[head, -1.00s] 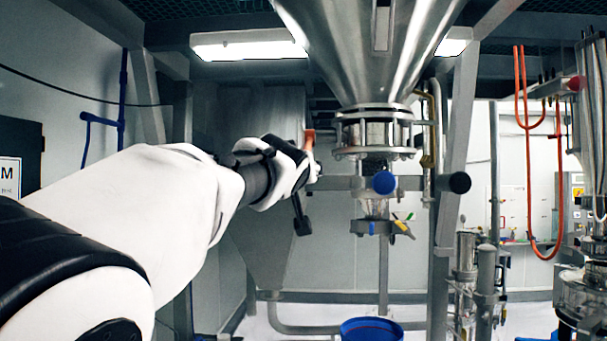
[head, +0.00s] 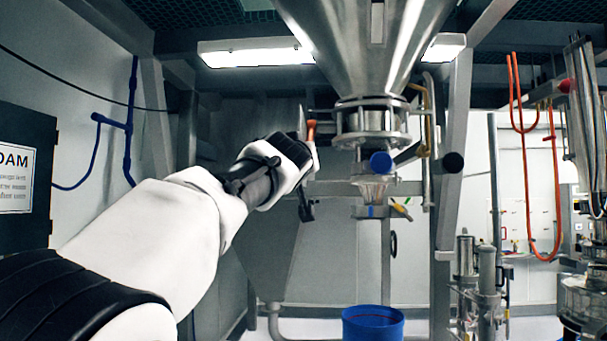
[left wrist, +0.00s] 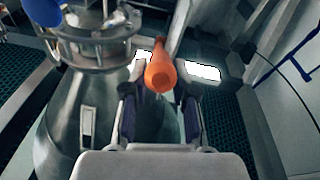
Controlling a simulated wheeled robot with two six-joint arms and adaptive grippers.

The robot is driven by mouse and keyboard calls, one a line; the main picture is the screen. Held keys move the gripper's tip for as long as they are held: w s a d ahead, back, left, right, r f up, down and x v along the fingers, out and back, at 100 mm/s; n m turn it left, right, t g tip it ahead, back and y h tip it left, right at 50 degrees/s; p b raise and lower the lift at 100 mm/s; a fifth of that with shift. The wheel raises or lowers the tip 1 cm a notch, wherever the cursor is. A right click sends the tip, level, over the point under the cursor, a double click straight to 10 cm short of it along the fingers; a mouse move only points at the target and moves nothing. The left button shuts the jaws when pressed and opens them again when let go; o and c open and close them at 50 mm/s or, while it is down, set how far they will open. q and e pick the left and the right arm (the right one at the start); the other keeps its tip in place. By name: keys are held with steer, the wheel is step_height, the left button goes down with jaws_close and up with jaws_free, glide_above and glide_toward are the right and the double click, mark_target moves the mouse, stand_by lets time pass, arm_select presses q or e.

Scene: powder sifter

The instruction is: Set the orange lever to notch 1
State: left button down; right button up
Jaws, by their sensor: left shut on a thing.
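The orange lever (head: 311,128) stands up just left of the flange under the steel hopper (head: 372,60) in the head view. In the left wrist view the orange lever (left wrist: 161,72) sits between my two fingers, its rounded end toward the camera. My left gripper (head: 313,158) reaches in from the left to the lever. It also shows in the left wrist view (left wrist: 160,105), shut on the lever. The notches cannot be made out. My right gripper is not in view.
A blue bucket (head: 372,325) stands beneath. A grey steel post (head: 456,170) stands right of the hopper outlet. An orange hose (head: 556,190) hangs farther right.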

arm_select(q)
steer(key=shift+w+f+t+b, duration=0.25)
steer(key=shift+w+f+b, duration=0.05)
steer(key=shift+f+b, duration=0.3)
steer(key=shift+w+f+t+b, duration=0.25)
steer(key=shift+w+f+b, duration=0.05)
steer(key=shift+f+b, duration=0.3)
steer(key=shift+w, duration=0.25)
steer(key=shift+r, duration=0.1)
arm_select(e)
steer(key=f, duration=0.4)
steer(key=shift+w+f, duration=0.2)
arm_select(q)
steer(key=shift+r, duration=0.1)
